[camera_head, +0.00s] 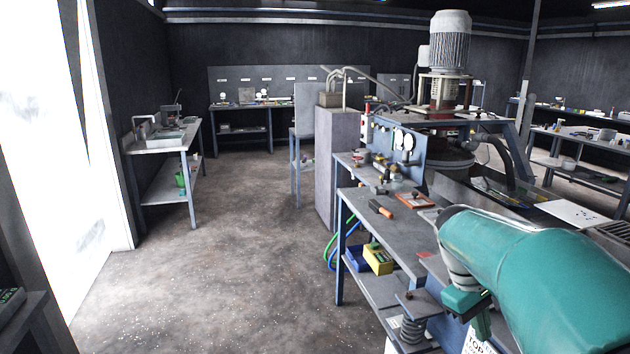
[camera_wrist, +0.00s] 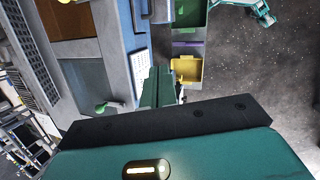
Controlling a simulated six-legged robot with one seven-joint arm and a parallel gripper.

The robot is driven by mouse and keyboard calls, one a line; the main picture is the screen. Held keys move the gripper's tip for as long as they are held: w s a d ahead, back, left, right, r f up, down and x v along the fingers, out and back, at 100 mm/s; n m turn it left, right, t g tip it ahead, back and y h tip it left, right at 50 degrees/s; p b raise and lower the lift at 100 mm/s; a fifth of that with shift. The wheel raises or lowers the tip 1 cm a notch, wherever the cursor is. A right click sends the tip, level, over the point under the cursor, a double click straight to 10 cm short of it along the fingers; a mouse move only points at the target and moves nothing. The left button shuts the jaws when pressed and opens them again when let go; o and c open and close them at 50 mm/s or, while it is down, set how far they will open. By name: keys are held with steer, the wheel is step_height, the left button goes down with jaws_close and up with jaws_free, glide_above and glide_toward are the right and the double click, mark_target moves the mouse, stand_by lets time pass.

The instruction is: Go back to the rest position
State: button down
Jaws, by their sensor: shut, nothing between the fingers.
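My gripper (camera_wrist: 158,74) shows in the wrist view as two dark green fingers side by side, shut with nothing between them. It points over the edge of a grey bench, beside a yellow bin (camera_wrist: 186,70) and a green bin (camera_wrist: 188,14). I cannot tell how far above them it is. In the head view, my teal arm fills the lower right, in front of the near workbench (camera_head: 378,205).
The workbench carries an orange-handled tool (camera_head: 380,209); a yellow box (camera_head: 377,258) sits on its lower shelf. A vibrating machine with a grey motor (camera_head: 450,42) stands behind.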

steer(key=s+a+m+t+y, duration=0.1)
steer(key=s+a+t+y, duration=0.1)
steer(key=s+a, duration=0.4)
steer(key=s+a+m+t+y, duration=0.1)
steer(key=s+a+t, duration=0.4)
steer(key=a, duration=0.8)
steer(key=shift+s+r+m+y, duration=0.15)
steer(key=shift+s+m+y, duration=0.3)
steer(key=shift+m, duration=0.25)
steer(key=shift+d, duration=0.1)
